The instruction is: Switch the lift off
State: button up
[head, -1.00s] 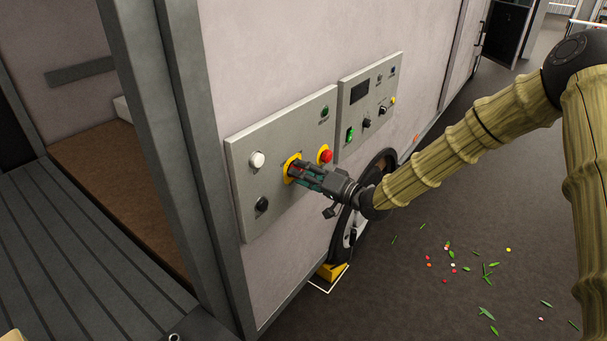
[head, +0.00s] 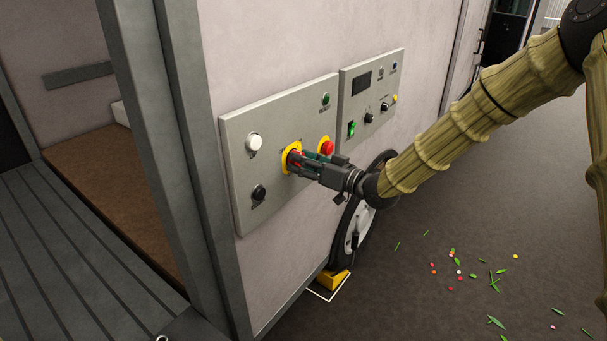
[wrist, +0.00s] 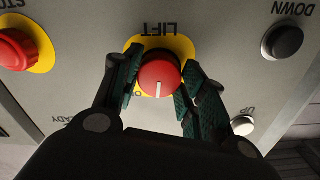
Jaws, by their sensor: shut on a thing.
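The lift switch is a red round knob (wrist: 159,78) with a white pointer line, on a yellow plate (wrist: 180,47) under the word LIFT in the wrist view. The lettering appears upside down there, and the line points toward the bottom of the picture. My gripper (wrist: 158,84) has its two green-padded fingers on either side of the knob, shut on it. In the head view my gripper (head: 298,162) reaches the panel at the yellow plate (head: 288,155) and hides most of the knob.
The grey panel (head: 235,190) also holds a red stop button (head: 327,147), a white button (head: 254,142), a black button (head: 258,193) and a green one (head: 326,99). A second panel (head: 350,100) is to the right. A wheel (head: 347,240) stands below. Petals and leaves litter the floor.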

jog(key=n+b, duration=1)
jog(key=shift+f+b, duration=0.1)
jog(key=shift+b, duration=0.2)
jog(key=shift+n, duration=0.3)
jog(key=o, duration=1)
jog(key=shift+d, duration=0.15)
jog(key=v, duration=1.2)
